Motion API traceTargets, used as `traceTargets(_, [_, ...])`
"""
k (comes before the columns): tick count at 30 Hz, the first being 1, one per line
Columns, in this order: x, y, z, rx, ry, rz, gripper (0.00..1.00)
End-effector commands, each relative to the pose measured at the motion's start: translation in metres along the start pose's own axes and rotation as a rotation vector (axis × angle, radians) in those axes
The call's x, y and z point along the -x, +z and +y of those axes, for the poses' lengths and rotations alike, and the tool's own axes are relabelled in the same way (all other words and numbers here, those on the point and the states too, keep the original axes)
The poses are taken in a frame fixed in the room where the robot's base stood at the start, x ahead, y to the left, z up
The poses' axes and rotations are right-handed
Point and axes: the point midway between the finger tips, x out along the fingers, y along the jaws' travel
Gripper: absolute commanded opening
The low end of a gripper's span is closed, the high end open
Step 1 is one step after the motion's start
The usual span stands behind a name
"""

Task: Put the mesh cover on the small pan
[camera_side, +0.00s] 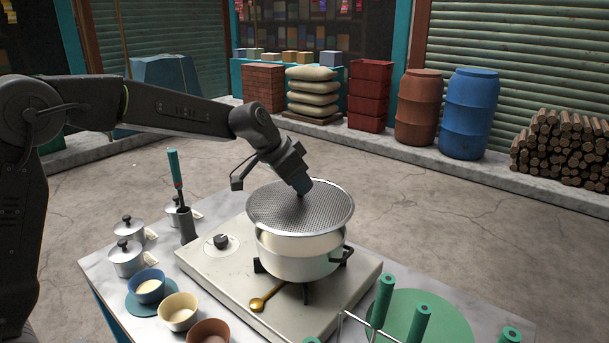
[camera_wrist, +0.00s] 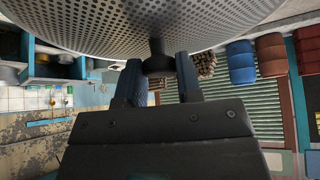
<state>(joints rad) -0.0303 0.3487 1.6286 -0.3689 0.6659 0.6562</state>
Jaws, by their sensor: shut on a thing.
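The mesh cover (camera_side: 290,210) is a round grey perforated disc with a rim and a dark knob in the middle. It is over the small white pan (camera_side: 300,262), tilted slightly; I cannot tell whether it touches the rim. The pan sits on the stove and its opening is mostly hidden under the cover. My gripper (camera_side: 302,190) reaches down from the upper left and is shut on the cover's knob. In the wrist view my gripper's fingers (camera_wrist: 158,72) pinch the knob, and the mesh cover (camera_wrist: 90,25) fills the top.
The stove top (camera_side: 215,270) has a control knob and a gold spoon (camera_side: 266,298) lying in front of the pan. Lidded pots (camera_side: 127,258), small bowls (camera_side: 178,311) and a holder with a green-handled tool (camera_side: 178,185) stand to the left. Green-handled items (camera_side: 382,300) stand front right.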

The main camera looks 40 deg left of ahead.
Motion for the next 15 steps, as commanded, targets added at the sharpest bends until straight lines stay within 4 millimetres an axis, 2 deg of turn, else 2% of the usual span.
traceTargets(9, [-0.029,0.018,0.001,0.000,0.001,0.000,0.00])
traceTargets(15, [-0.038,0.024,0.000,0.000,0.000,0.001,0.00])
